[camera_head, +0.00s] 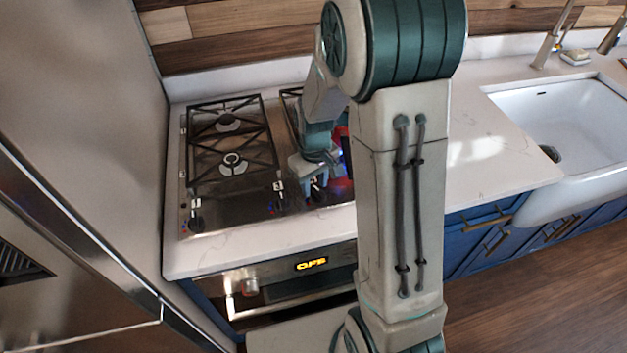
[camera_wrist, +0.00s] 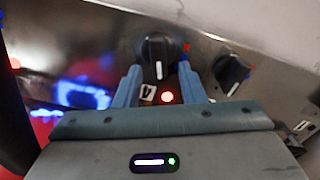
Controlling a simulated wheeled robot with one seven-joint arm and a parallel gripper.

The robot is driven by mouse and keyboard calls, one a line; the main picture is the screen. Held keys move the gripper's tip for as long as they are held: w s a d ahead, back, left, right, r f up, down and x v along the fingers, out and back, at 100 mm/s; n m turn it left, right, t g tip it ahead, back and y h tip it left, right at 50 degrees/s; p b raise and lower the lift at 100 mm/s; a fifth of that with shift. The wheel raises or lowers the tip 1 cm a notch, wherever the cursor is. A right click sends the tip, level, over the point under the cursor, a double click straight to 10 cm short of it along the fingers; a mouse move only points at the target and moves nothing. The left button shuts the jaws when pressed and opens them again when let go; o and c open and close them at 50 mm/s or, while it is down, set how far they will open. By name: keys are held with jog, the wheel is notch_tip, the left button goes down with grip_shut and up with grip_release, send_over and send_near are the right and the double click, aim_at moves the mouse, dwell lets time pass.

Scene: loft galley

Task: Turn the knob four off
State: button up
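The gas cooktop (camera_head: 184,160) has black knobs along its front. One knob (camera_head: 195,223) is at the left corner, another (camera_head: 275,207) is nearer the middle. My gripper (camera_head: 318,190) is over the cooktop's front right part, where my arm hides much of it. In the wrist view, my gripper (camera_wrist: 159,68) is open, with a blue finger on either side of a black knob (camera_wrist: 157,47); contact cannot be told. A white pointer line shows on this knob. A second knob (camera_wrist: 231,70) sits to the right, outside the fingers. I cannot read which knob is four.
The oven display (camera_head: 311,263) below reads OFF. A white counter (camera_head: 500,150) and a sink (camera_head: 560,110) lie to the right. A tall steel surface (camera_head: 80,120) stands close on the left.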

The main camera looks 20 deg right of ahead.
aim_at(319, 191)
jog(key=shift+r, duration=0.15)
notch_tip(319, 191, up, 14)
jog(key=b, duration=0.1)
jog(key=shift+f, duration=0.2)
jog(key=o, duration=0.5)
jog(key=f+n, duration=0.4)
jog(key=n, duration=0.2)
jog(key=s+f+n, duration=0.1)
jog(key=f+n, duration=0.4)
jog(key=n, duration=0.1)
jog(key=f+n, duration=0.5)
jog(key=n, duration=0.1)
jog(key=shift+s+d+p, duration=0.35)
jog(key=shift+p, duration=0.05)
